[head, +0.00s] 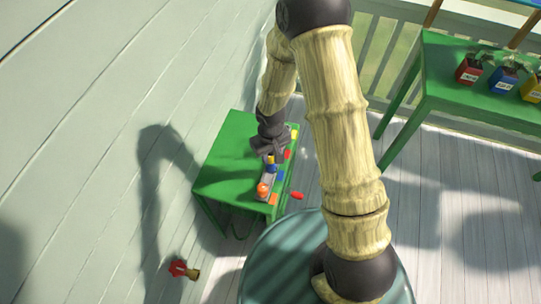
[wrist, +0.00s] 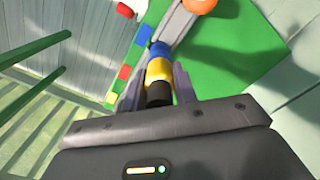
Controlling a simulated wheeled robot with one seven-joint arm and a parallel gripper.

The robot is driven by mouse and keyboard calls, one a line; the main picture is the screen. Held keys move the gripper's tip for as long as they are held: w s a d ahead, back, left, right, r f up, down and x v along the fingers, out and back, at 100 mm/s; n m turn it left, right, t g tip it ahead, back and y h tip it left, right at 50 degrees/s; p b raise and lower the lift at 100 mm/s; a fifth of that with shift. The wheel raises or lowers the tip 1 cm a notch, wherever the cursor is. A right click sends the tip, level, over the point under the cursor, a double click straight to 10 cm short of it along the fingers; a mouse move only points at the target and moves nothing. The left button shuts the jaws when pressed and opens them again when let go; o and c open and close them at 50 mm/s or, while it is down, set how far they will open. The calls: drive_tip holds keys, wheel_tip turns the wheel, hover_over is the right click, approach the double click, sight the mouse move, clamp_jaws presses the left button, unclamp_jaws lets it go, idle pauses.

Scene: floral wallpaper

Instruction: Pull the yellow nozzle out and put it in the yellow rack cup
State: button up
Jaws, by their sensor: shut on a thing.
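My gripper (head: 268,148) is over the low green table. In the wrist view its two fingers (wrist: 157,80) are closed around the yellow nozzle (wrist: 159,72), which has a black end toward me. A blue piece (wrist: 160,49) lines up right beyond the nozzle, over the grey bar (wrist: 174,25). I cannot tell whether the nozzle is still seated in the bar. An orange rounded piece (head: 262,190) sits at the bar's near end. The yellow rack cup (head: 531,90) stands on the other green table at the right, partly cut off by the picture edge.
A red cup (head: 468,70) and a blue cup (head: 502,80) stand left of the yellow cup. Coloured squares (head: 287,154) line the low table's edge. A red piece (head: 297,195) shows beside that edge. A red-and-brass item (head: 180,268) is at lower left. The wall is close on the left.

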drive_tip(key=shift+r, duration=0.15)
drive_tip(key=shift+r+p, duration=1.75)
drive_tip(key=shift+r, duration=0.25)
